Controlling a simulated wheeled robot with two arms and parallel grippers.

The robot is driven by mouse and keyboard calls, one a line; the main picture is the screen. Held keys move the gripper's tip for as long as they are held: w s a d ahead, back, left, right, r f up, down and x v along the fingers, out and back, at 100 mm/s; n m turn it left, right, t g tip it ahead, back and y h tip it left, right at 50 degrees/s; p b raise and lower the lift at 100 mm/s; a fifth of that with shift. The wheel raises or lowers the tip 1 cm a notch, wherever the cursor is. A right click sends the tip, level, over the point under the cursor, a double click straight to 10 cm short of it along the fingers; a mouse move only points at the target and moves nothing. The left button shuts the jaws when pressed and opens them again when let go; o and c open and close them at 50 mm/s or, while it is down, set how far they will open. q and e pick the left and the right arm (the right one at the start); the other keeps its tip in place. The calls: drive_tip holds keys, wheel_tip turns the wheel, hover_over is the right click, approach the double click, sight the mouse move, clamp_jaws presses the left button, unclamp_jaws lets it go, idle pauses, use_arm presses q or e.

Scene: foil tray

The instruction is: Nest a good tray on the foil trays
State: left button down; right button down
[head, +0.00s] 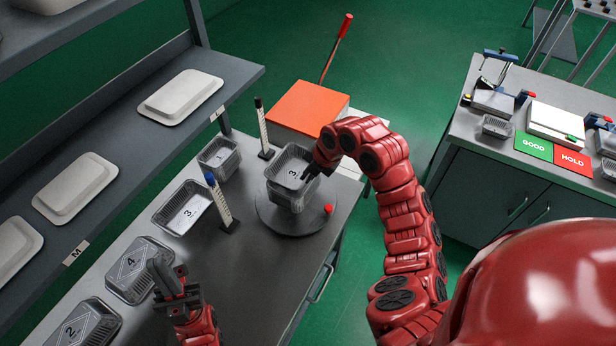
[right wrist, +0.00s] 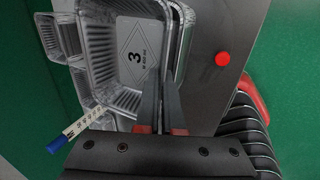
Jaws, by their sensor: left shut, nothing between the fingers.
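A foil tray marked 3 (head: 292,163) sits at the top of the foil trays (head: 287,201) on the round grey turntable (head: 262,218). It also fills the middle of the right wrist view (right wrist: 128,45). My right gripper (head: 312,173) is at its right wall, and its fingers (right wrist: 162,88) are close together with the wall between them. Whether the tray rests fully in those below is hard to tell. My left gripper (head: 172,280) is shut and empty above the near bench, beside the foil stack marked 4 (head: 139,270).
More foil stacks stand along the bench: one marked 3 (head: 182,208), one behind it (head: 219,157) and one marked 2 (head: 84,324). Two upright gauges (head: 223,205) (head: 264,130) stand near the turntable. GOOD (head: 533,146) and HOLD (head: 573,160) pads lie on the right bench.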

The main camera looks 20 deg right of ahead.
drive_tip(key=c, duration=1)
unclamp_jaws()
drive_tip(key=shift+o, duration=0.2)
drive_tip(key=shift+r, duration=0.1)
drive_tip(key=shift+s+d+r, duration=0.15)
drive_tip(key=shift+r, duration=0.05)
drive_tip(key=p+v, duration=0.1)
drive_tip(key=v, duration=1.6)
drive_tip(key=shift+f, duration=0.1)
